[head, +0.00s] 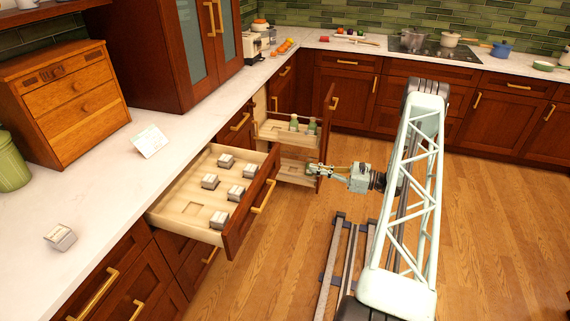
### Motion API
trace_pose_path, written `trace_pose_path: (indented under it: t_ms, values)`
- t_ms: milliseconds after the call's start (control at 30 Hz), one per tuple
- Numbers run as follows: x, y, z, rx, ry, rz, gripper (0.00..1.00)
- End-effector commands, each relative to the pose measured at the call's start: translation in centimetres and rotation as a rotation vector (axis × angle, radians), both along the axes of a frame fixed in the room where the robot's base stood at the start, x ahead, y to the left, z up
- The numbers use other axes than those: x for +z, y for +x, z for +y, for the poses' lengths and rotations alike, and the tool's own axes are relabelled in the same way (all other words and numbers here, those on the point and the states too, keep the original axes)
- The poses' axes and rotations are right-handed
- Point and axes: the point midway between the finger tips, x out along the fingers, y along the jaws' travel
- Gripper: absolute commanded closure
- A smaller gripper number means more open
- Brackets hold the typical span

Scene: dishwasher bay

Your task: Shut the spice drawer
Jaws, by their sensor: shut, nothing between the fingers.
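The spice drawer (236,238) stands pulled out from the left counter, in the head view. It has a dark red wood front, a brass bar handle (264,197) and a pale wood inside. Several small square tins (210,181) stand in it, and one recess in its floor is empty. A similar tin (60,237) sits on the counter at the lower left. My gripper (311,170) is shut and empty, to the right of and beyond the drawer. It is close to the front of a tall pull-out unit; I cannot tell whether it touches.
The tall pull-out unit (327,127) stands open beyond the drawer, with green-topped bottles (294,122) on its upper shelf. A white card (149,141) and a wooden chest (75,108) are on the counter. The floor (275,262) right of the drawer is clear up to my rail.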

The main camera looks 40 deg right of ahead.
Motion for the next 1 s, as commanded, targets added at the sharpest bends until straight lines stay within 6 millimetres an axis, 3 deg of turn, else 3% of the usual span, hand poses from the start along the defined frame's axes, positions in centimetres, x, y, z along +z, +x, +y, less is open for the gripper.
trace_pose_path:
  t_ms: [467, 1000]
  values:
    - [0.0, 1.4, 0.9, 0.002, 0.001, 0.0, 1.0]
    - [-0.1, 6.9, 4.0, 0.003, 0.0, 0.0, 1.0]
